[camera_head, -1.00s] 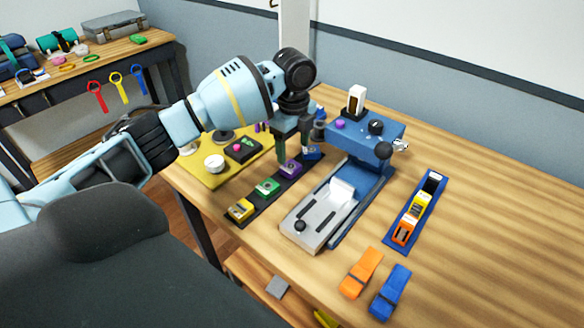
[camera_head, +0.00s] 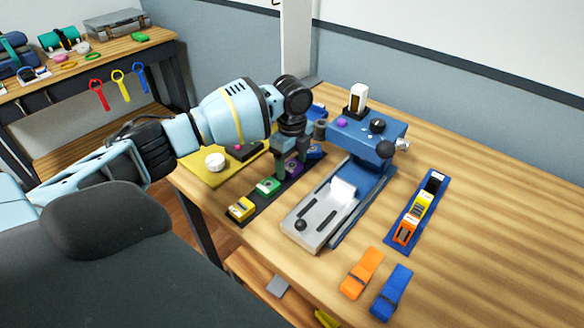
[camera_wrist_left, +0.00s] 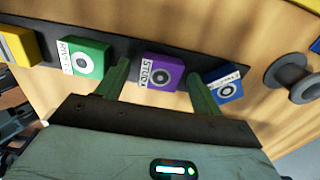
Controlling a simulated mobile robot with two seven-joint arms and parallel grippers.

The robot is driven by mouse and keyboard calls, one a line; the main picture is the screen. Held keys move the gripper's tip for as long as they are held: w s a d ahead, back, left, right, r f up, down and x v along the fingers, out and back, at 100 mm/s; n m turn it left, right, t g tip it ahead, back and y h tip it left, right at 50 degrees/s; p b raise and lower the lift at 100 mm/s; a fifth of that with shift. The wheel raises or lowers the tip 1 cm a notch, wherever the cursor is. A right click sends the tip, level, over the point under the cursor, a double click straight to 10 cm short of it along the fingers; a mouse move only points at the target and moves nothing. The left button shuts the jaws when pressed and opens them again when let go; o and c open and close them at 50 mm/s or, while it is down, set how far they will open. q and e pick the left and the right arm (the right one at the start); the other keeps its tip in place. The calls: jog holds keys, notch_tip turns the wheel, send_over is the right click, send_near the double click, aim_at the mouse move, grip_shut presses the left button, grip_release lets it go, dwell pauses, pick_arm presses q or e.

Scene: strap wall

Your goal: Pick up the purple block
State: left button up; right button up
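The purple block (camera_head: 294,169) sits in a row of colored blocks on a black strip (camera_head: 251,214) on the wooden table. My left gripper (camera_head: 291,164) points down at it, fingers apart. In the left wrist view, the purple block (camera_wrist_left: 163,72), with a white label and a grey ring on top, lies between the lines of the two green fingers (camera_wrist_left: 160,86), slightly beyond the tips. I see no contact. In the head view the fingers partly hide the block. My right gripper is not in view.
A green block (camera_wrist_left: 83,57) and a blue block (camera_wrist_left: 223,84) flank the purple one closely. A yellow block (camera_head: 241,209) is at the strip's near end. A blue and grey machine (camera_head: 368,140) stands just right of the row.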

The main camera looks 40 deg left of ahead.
aim_at(290, 166)
pick_arm(q)
jog(key=c, duration=1.1)
jog(key=shift+c, duration=0.2)
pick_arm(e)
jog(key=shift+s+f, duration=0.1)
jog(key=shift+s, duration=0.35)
pick_arm(q)
jog(key=shift+r, duration=0.1)
jog(key=shift+r, duration=0.4)
jog(key=r, duration=0.2)
jog(key=shift+s+r, duration=0.3)
jog(key=shift+r, duration=0.1)
jog(key=s, duration=0.4)
jog(key=s+a+p, duration=0.1)
jog(key=s, duration=0.1)
jog(key=shift+s+r, duration=0.3)
jog(key=shift+s, duration=0.1)
jog(key=s, duration=0.7)
jog(key=shift+a+r, duration=0.25)
jog(key=shift+r, duration=0.05)
jog(key=shift+s, duration=0.75)
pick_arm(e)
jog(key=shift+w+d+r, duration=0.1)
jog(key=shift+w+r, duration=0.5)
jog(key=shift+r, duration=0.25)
